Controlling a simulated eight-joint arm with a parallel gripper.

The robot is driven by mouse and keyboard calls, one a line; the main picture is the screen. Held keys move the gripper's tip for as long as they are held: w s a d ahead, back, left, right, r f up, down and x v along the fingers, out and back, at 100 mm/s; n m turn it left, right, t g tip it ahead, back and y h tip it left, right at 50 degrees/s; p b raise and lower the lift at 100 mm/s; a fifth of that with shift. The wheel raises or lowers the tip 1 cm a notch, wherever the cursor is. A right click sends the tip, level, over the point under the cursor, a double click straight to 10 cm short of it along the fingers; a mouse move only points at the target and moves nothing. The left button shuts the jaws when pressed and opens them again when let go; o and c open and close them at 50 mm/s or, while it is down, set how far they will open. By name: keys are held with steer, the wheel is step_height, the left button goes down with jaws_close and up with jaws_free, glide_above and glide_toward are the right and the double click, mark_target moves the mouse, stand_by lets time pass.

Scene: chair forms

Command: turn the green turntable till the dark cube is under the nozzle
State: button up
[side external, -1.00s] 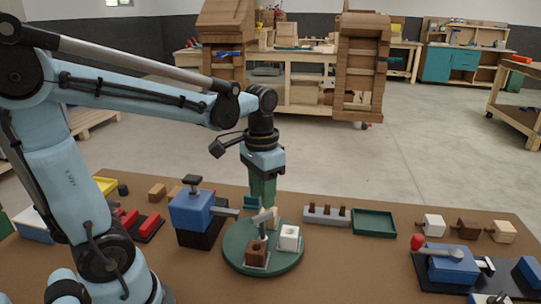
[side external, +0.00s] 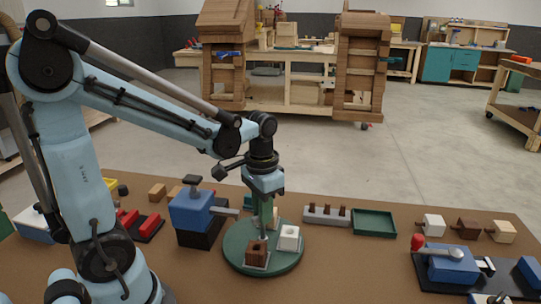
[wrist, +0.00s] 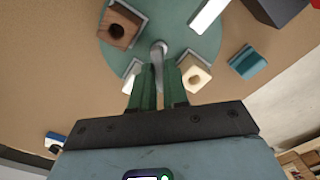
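The green turntable (side external: 236,257) lies on the brown table, with the dark brown cube (side external: 256,252) on its near side and a white cube (side external: 288,238) on its right; both have a hole in the top. The dark cube also shows at the upper left of the wrist view (wrist: 118,28). The blue stand's grey nozzle arm (side external: 224,211) reaches toward the turntable's far left edge; no cube shows under its tip. My gripper (side external: 264,220) is low over the turntable. In the wrist view its green fingers (wrist: 161,82) stand either side of a grey handle (wrist: 158,50); whether they grip it is unclear.
The blue stand (side external: 191,212) is close to the turntable's left. A grey rack with brown pegs (side external: 326,217) and a green tray (side external: 374,223) lie behind right. A blue device with a red knob (side external: 449,265) is far right. Bare table lies between it and the turntable.

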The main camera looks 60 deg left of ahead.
jaws_close()
steer(key=shift+m, duration=9.1)
